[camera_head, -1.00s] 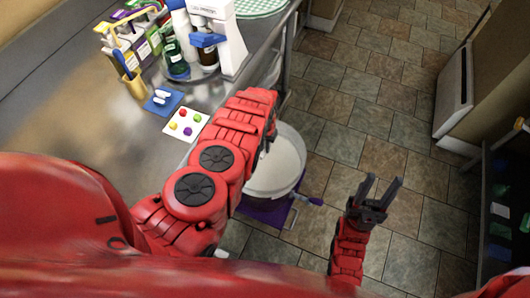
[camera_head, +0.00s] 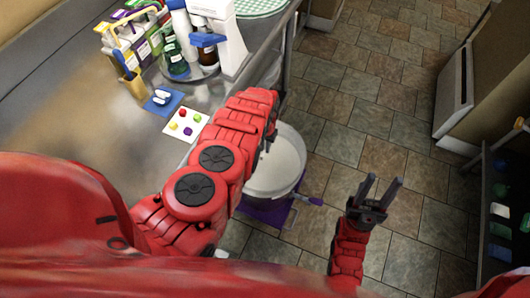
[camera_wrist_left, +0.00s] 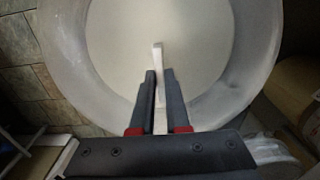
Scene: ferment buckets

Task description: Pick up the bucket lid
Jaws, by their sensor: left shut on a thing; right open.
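The bucket lid (camera_head: 287,158) is a pale round disc on top of the whitish bucket (camera_head: 268,193), to the right of the counter. In the left wrist view the lid (camera_wrist_left: 205,40) fills the middle, with a wide grey-white ring (camera_wrist_left: 68,45) around it. My left gripper (camera_wrist_left: 159,74) is shut on a thin white upright handle of the lid. In the head view my left arm mostly hides this gripper (camera_head: 268,143). I cannot tell whether the lid is clear of the bucket. My right gripper (camera_head: 377,188) is open and empty over the floor, right of the bucket.
The bucket stands on a purple base (camera_head: 268,214) with a handle sticking out right. The metal counter (camera_head: 60,115) at left holds bottles, boxes, a blue pad (camera_head: 163,101) and a card with colored dots (camera_head: 186,124). The tiled floor (camera_head: 385,110) at right is clear.

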